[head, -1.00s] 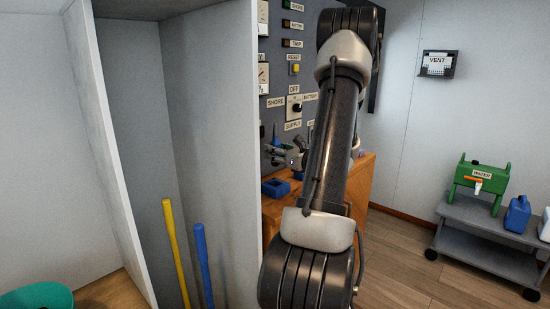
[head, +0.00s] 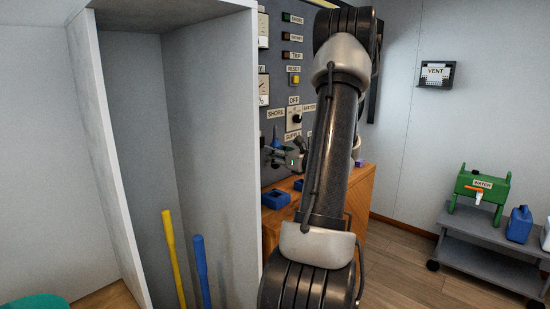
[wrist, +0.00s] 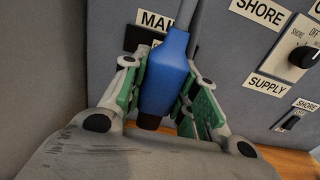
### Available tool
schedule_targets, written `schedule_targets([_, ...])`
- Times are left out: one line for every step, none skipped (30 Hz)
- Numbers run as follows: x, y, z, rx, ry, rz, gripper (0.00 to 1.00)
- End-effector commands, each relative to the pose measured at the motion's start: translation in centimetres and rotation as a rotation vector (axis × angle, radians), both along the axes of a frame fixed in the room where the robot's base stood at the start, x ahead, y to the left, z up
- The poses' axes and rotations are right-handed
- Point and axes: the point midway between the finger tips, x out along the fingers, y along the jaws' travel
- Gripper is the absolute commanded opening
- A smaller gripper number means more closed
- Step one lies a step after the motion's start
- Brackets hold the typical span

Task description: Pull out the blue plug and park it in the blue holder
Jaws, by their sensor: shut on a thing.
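The blue plug (wrist: 165,72) is between the green-padded fingers of my gripper (wrist: 155,92) in the wrist view, and the gripper is shut on it. A grey cable runs up from its top, and its dark end points down. It stands in front of the grey panel; the wrist view shows no socket around its dark end. In the head view my gripper (head: 286,158) is small, by the panel and above the wooden counter, partly behind my arm. A blue open-topped holder (head: 275,199) sits on the counter below it, with another small blue piece (head: 298,186) beside it.
The grey switch panel (head: 277,80) stands behind the counter (head: 357,195). A tall white partition (head: 215,130) is close on the left, with yellow (head: 173,255) and blue (head: 202,270) poles.

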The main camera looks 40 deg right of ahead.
Motion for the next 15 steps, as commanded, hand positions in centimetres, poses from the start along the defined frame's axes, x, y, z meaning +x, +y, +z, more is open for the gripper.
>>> schedule_targets([0.0,0.0,0.3,-0.002,-0.001,0.000,0.05])
schedule_targets([0.0,0.0,0.4,-0.002,-0.001,0.000,0.05])
schedule_targets([0.0,0.0,0.6,-0.003,0.000,0.000,0.05])
schedule_targets([0.0,0.0,0.7,-0.002,0.000,0.000,0.05])
schedule_targets([0.0,0.0,0.8,-0.002,0.000,0.000,0.05])
schedule_targets([0.0,0.0,1.0,-0.001,0.000,0.000,0.05])
schedule_targets([0.0,0.0,1.1,-0.001,0.000,0.000,0.05])
schedule_targets([0.0,0.0,1.3,-0.001,0.000,0.000,0.05])
schedule_targets([0.0,0.0,1.4,-0.002,0.000,-0.001,0.05])
schedule_targets([0.0,0.0,1.6,-0.002,0.000,-0.001,0.05])
schedule_targets([0.0,0.0,1.7,-0.002,0.000,-0.001,0.05])
schedule_targets([0.0,0.0,1.9,-0.002,0.000,-0.001,0.05])
schedule_targets([0.0,0.0,2.0,-0.002,0.000,-0.001,0.05])
schedule_targets([0.0,0.0,2.0,-0.002,0.000,-0.001,0.05])
schedule_targets([0.0,0.0,2.1,-0.001,0.000,-0.001,0.05])
